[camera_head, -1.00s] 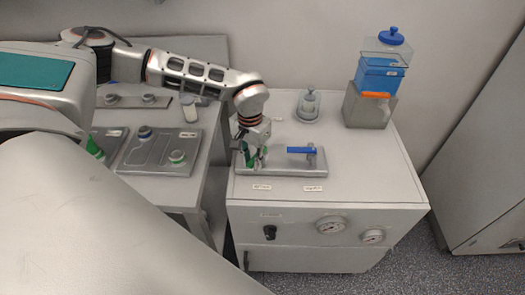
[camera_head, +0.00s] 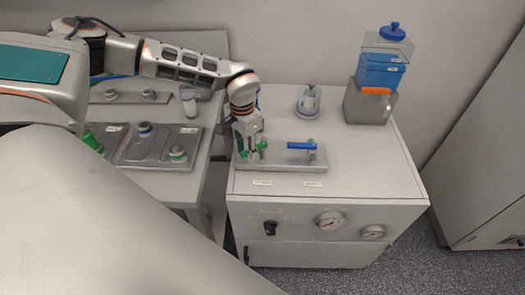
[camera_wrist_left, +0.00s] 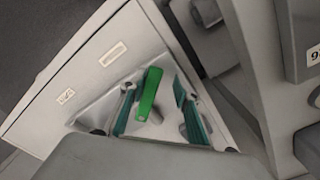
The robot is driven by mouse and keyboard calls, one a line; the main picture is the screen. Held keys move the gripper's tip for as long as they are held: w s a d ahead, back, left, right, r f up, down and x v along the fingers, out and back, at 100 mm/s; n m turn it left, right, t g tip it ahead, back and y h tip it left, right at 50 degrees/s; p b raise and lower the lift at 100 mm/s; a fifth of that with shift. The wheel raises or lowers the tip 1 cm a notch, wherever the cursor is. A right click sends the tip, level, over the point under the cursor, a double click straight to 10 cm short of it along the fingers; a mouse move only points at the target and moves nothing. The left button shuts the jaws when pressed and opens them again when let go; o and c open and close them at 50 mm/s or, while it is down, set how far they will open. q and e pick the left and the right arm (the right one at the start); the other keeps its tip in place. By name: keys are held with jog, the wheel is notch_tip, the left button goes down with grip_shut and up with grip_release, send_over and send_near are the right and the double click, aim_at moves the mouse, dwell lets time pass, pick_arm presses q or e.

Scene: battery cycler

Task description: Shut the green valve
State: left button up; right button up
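The green valve handle (camera_wrist_left: 150,93) shows in the left wrist view as a long green lever on a grey valve plate (camera_head: 285,166). In the head view it is mostly hidden by my left gripper (camera_head: 251,153), which is low over the plate's left end. In the left wrist view, the left gripper's teal fingers (camera_wrist_left: 158,115) are spread, one on each side of the lever. A gap shows beside the right finger; the left finger is closer to the lever. I cannot tell whether it touches. My right gripper is in neither view.
A blue-handled valve (camera_head: 302,146) sits on the same plate, to the right. Behind stand a grey round fitting (camera_head: 309,101) and a blue container in a grey stand (camera_head: 367,104). Gauges (camera_head: 331,220) and a black knob (camera_head: 270,228) are on the cabinet front. A fixture table is at left.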

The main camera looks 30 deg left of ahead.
pick_arm(q)
jog(key=shift+w+a, duration=0.1)
jog(key=shift+w, duration=0.05)
dwell(0.3)
jog(key=shift+w+a+r, duration=0.1)
jog(key=shift+w+a, duration=0.45)
jog(key=shift+w, duration=0.15)
jog(key=shift+d, duration=0.15)
jog(key=shift+w+f, duration=0.15)
jog(key=shift+f, duration=0.1)
jog(key=shift+w+a+r, duration=0.1)
jog(key=shift+w+a, duration=0.15)
jog(key=shift+a, duration=0.2)
jog(key=shift+c, duration=1)
